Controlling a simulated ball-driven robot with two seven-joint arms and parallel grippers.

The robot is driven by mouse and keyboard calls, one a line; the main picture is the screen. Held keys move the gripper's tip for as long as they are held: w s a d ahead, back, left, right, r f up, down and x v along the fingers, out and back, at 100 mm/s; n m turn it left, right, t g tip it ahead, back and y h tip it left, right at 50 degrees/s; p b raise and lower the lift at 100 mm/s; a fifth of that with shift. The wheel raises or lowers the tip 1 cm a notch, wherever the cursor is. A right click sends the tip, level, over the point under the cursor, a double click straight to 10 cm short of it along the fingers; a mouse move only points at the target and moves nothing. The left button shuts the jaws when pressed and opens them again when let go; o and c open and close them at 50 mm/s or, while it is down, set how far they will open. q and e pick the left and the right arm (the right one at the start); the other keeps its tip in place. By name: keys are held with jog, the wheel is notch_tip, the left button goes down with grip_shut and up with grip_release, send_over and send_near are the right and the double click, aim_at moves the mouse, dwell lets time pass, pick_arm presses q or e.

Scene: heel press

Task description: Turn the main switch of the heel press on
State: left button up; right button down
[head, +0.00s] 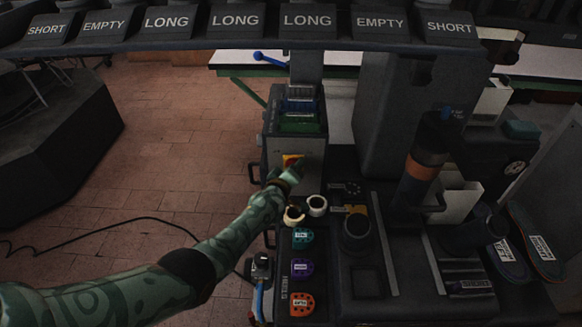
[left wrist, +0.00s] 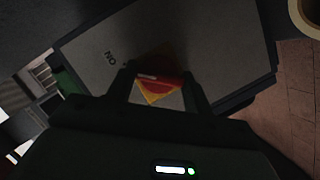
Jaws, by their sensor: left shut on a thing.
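The main switch (head: 291,160) is a red knob on a yellow plate, on the front of a grey box (head: 313,149) on the heel press. My left gripper (head: 290,169) reaches it from below. In the left wrist view the red knob (left wrist: 158,80) sits between the two fingers of my left gripper (left wrist: 157,88), which is shut on it. The yellow plate shows behind the knob. The letters "NO" read upside down or turned on the panel beside it. My right gripper is not in view.
White rings (head: 317,205) and coloured pads, teal (head: 303,237), purple (head: 302,268) and orange (head: 302,304), lie along the press's left side below the switch. A labelled rack (head: 237,20) spans the top. A black cable (head: 120,224) crosses the open brick floor at left.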

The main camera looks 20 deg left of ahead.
pick_arm(q)
jog(key=shift+s+d+f+m+y+p, duration=0.1)
jog(key=shift+f+m+y+p, duration=0.05)
jog(key=shift+m+y+p, duration=0.3)
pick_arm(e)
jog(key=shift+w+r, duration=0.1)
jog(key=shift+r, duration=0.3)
pick_arm(q)
jog(key=o, duration=1)
jog(key=p+v, duration=0.3)
jog(key=v, duration=0.2)
jog(key=p+v, duration=0.4)
jog(key=v, duration=0.1)
jog(key=p+v, duration=0.4)
jog(key=v, duration=0.2)
jog(key=shift+a+r, duration=0.2)
jog(key=shift+r, duration=0.2)
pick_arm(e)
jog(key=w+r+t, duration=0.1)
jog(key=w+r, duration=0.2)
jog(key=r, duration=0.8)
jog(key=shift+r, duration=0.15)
